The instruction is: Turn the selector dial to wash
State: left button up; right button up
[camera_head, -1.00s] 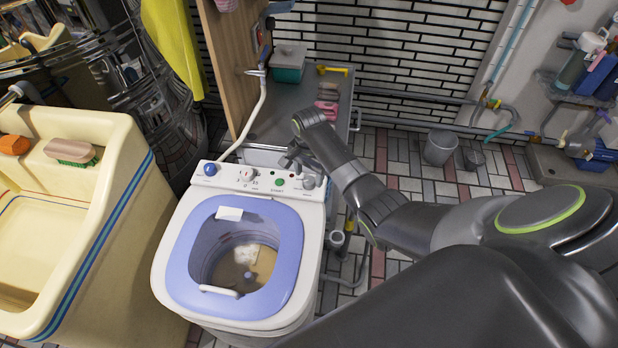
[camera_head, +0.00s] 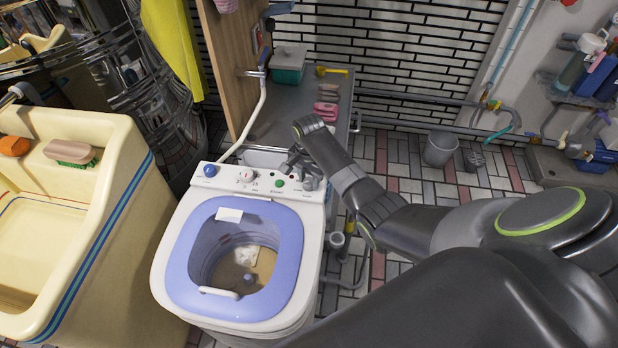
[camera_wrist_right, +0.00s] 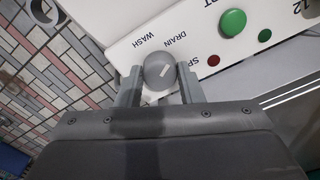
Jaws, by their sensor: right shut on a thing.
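The selector dial (camera_wrist_right: 157,66) is a round grey knob with a short white mark on the washing machine's white panel (camera_wrist_right: 118,22). The words WASH, DRAIN and a partly hidden SP... are printed around it. The white mark slants, and its end lies toward the DRAIN and SP... side. In the right wrist view my right gripper (camera_wrist_right: 159,72) has one finger on each side of the dial and is shut on it. In the head view the dial (camera_head: 310,184) sits at the panel's right end, partly beside my right gripper (camera_head: 297,168). My left gripper is not in view.
The machine's open tub (camera_head: 225,268) with a blue rim is in front of the panel. A green button (camera_head: 279,184) and a red-marked knob (camera_head: 246,174) are on the panel. A cream sink (camera_head: 110,215) stands left. A grey table (camera_head: 285,115) stands behind.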

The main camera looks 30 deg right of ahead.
jog(key=shift+r+n+p, duration=0.2)
jog(key=shift+n+p, duration=0.9)
jog(key=shift+p, duration=0.05)
jog(key=n+p, duration=0.2)
jog(key=shift+n, duration=0.3)
jog(key=n+p, duration=0.1)
jog(key=n, duration=0.2)
jog(key=shift+n, duration=0.3)
jog(key=shift+f+n+p, duration=0.15)
jog(key=shift+n+p, duration=0.6)
jog(key=shift+n, duration=1.15)
jog(key=o, duration=1)
